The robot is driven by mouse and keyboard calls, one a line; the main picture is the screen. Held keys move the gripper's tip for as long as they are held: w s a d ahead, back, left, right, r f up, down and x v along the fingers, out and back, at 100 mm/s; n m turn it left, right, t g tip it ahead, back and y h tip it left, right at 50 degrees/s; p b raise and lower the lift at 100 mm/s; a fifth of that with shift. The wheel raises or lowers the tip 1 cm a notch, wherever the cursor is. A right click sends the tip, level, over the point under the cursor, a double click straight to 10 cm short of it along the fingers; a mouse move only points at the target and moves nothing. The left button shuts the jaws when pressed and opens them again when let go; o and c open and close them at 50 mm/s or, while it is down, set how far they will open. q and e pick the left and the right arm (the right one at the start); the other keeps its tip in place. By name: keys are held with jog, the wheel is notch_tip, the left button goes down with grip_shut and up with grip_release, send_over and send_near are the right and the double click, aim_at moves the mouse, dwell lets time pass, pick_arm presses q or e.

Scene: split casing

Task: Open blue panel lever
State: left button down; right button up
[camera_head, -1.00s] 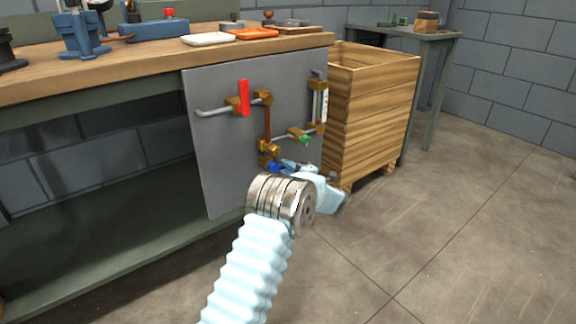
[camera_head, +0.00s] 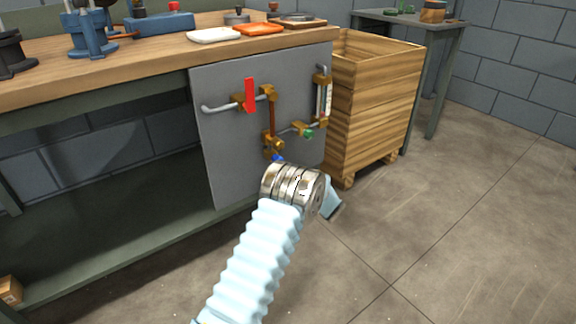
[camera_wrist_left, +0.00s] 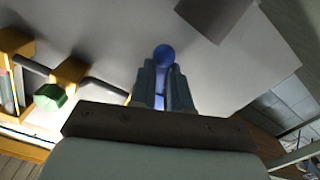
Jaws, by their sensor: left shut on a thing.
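The blue lever (camera_wrist_left: 164,54) shows in the left wrist view as a round blue end between my fingertips, with more blue further back between the fingers. In the head view only a small blue bit (camera_head: 278,158) shows, low on the grey panel (camera_head: 228,150) below the brass pipe fittings. My left gripper (camera_wrist_left: 165,80) is shut on the blue lever, close to the panel. In the head view my wrist hides the fingers and most of the lever, so its exact angle cannot be told. My right gripper is not in view.
On the panel are a red lever (camera_head: 250,95), a green knob (camera_head: 307,133) and a gauge (camera_head: 325,98). The green knob is left of my fingers in the wrist view. A wooden crate (camera_head: 375,110) stands right of the panel. The floor in front is clear.

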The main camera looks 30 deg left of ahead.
pick_arm(q)
jog(key=shift+s+a+f+m+p, duration=0.1)
jog(key=shift+s+m+p, duration=0.2)
jog(key=shift+m, duration=0.45)
jog(key=shift+s+a+f+m+p, duration=0.15)
jog(key=shift+m+p, duration=0.2)
jog(key=shift+m, duration=0.35)
jog(key=shift+s+d+m+p, duration=0.1)
jog(key=shift+s+m+p, duration=0.2)
jog(key=shift+m, duration=0.45)
jog(key=c, duration=1.1)
grip_release()
jog(key=shift+a, duration=0.1)
jog(key=v, duration=1.4)
jog(key=shift+w+a, duration=0.1)
